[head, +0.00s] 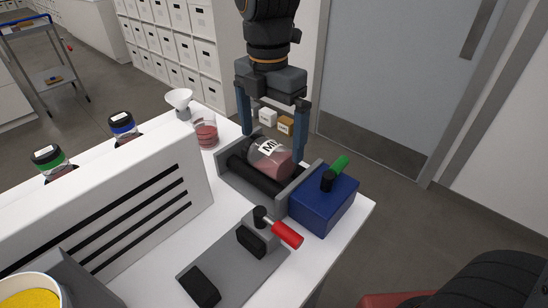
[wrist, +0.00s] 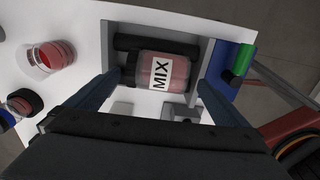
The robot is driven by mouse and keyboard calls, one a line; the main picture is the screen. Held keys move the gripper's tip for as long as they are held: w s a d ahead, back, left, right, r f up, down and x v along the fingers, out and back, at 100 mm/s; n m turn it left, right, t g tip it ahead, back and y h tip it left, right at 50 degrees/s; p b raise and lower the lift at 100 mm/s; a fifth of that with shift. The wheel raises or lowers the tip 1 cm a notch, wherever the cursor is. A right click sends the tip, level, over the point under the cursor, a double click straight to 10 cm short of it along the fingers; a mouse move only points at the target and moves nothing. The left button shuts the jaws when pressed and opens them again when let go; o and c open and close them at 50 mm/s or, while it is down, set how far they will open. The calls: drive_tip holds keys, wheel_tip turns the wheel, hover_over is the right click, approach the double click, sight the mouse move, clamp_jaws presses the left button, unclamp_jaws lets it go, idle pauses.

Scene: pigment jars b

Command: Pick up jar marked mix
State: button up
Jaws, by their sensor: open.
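The jar marked mix (head: 272,160) lies on its side on the black rollers of a grey roller stand (head: 225,172). It is clear, with pinkish-red contents and a white label. In the wrist view the label on the jar (wrist: 172,72) reads MIX. My gripper (head: 270,142) is open above the stand, fingers pointing down. In the wrist view the open fingers of my gripper (wrist: 160,84) stand to the left and right of the jar. I see no clear contact with the jar.
A blue box (head: 322,207) with a green-handled lever adjoins the stand. A grey fixture (head: 232,270) with a red handle is in front. A glass of red pigment (head: 205,134), a funnel (head: 180,101) and a white slotted panel (head: 130,215) stand to the left.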

sight(269, 145)
drive_tip(key=shift+w+a+f+p, duration=0.1)
drive_tip(key=shift+f+p, duration=0.25)
drive_tip(key=shift+f, duration=1.1)
drive_tip(key=shift+a+f+p, duration=0.1)
drive_tip(key=shift+f+p, duration=0.25)
drive_tip(key=shift+f, duration=1.1)
drive_tip(key=c, duration=1.3)
drive_tip(key=shift+o, duration=0.2)
wheel_tip(269, 145, up, 12)
drive_tip(key=shift+f, duration=0.25)
wheel_tip(269, 145, up, 6)
drive_tip(key=p, duration=0.5)
drive_tip(key=shift+r+p, duration=0.25)
drive_tip(key=shift+p, duration=0.1)
drive_tip(key=shift+d, duration=0.1)
